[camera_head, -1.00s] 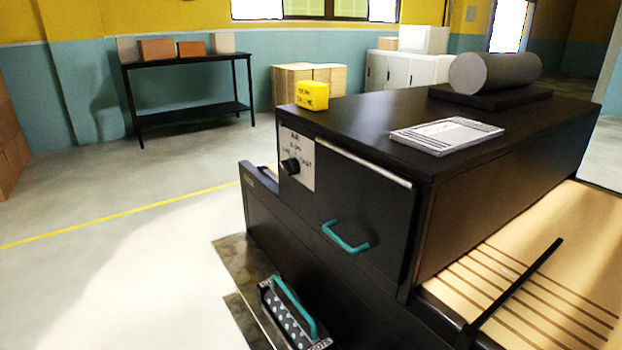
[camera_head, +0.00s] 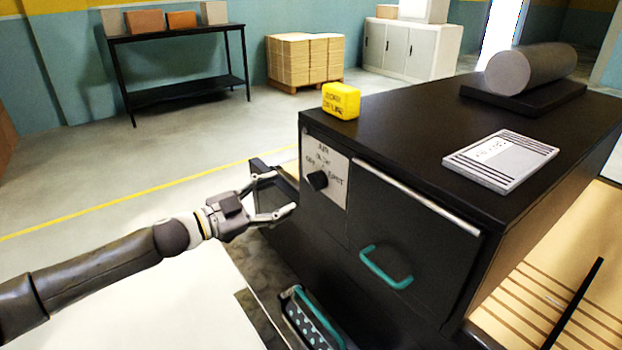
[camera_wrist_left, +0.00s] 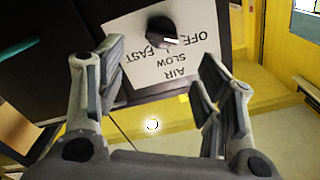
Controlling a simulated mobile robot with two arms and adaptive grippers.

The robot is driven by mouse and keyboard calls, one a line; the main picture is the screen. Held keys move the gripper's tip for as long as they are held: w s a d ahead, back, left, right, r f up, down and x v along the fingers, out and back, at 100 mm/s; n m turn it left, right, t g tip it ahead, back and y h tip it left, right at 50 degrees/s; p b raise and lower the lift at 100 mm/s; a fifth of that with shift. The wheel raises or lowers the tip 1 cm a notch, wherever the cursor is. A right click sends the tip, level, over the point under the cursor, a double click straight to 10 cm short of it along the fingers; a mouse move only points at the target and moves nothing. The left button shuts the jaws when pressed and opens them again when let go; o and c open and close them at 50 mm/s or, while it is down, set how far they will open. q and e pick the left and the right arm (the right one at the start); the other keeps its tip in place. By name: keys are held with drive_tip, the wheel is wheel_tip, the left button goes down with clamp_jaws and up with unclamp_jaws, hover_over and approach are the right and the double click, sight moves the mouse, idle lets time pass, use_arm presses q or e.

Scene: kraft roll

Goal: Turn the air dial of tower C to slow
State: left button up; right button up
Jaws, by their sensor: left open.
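The air dial (camera_head: 317,180) is a black round knob on a white plate (camera_head: 338,190) on the front of the black cabinet. In the left wrist view the dial (camera_wrist_left: 160,30) sits on its plate (camera_wrist_left: 135,76), lettered AIR, OFF, SLOW and FAST, upside down there. The dial's white mark points towards OFF. My left gripper (camera_head: 286,191) is open and empty, left of the dial and apart from it. In the left wrist view its fingers (camera_wrist_left: 158,62) are spread to either side of the dial. No tower letter is readable. My right gripper is not in view.
A teal handle (camera_head: 385,268) juts from the cabinet door below the dial. A yellow block (camera_head: 341,101), a printed pad (camera_head: 500,160) and a grey roll (camera_head: 530,68) rest on the cabinet top. Floor at left is clear.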

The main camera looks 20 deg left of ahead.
sight(311, 183)
use_arm(q)
drive_tip(key=p+x, duration=0.2)
drive_tip(key=x, duration=0.6)
drive_tip(key=shift+w+d+r+p, duration=0.1)
drive_tip(key=shift+w+p, duration=0.1)
drive_tip(key=shift+p, duration=0.2)
drive_tip(key=shift+w+d, duration=0.4)
drive_tip(key=shift+w, duration=0.2)
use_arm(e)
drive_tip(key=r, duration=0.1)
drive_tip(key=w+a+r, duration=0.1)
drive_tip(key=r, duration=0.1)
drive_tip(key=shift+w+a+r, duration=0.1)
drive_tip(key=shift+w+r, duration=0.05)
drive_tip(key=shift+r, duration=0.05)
use_arm(q)
drive_tip(key=shift+c, duration=1)
drive_tip(key=c, duration=0.8)
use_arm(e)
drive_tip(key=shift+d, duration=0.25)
